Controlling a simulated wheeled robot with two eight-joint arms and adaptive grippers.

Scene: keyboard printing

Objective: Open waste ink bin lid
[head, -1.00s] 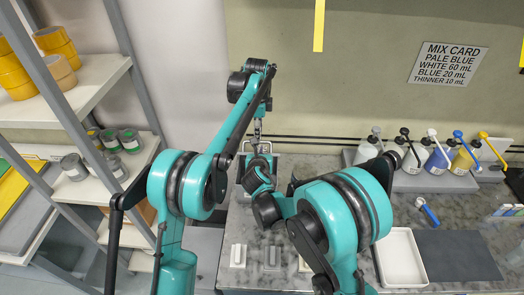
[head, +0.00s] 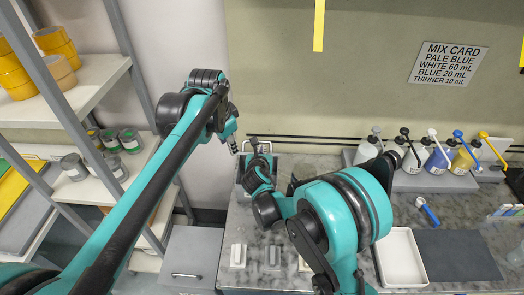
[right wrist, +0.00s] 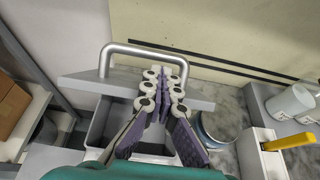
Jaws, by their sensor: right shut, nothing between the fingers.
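The waste ink bin looks like a grey box with a pale-walled opening (right wrist: 98,132) in the right wrist view. A grey lid plate (right wrist: 82,88) with a metal bar handle (right wrist: 106,56) shows behind the opening; it looks raised, but its exact tilt is unclear. My right gripper (right wrist: 164,84) is shut and empty, in front of the lid plate and over the opening. In the head view my right gripper (head: 256,147) is at the counter's back left and hides most of the bin. My left gripper (head: 233,146) is just left of it; its jaws are too small to judge.
A shelf rack (head: 90,75) with tins and tape rolls stands at left. A grey box with a handle (head: 188,275) stands below the counter's left edge. Bottles with coloured pumps (head: 437,160), a white tray (head: 398,257) and a dark mat (head: 455,255) occupy the counter's right.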

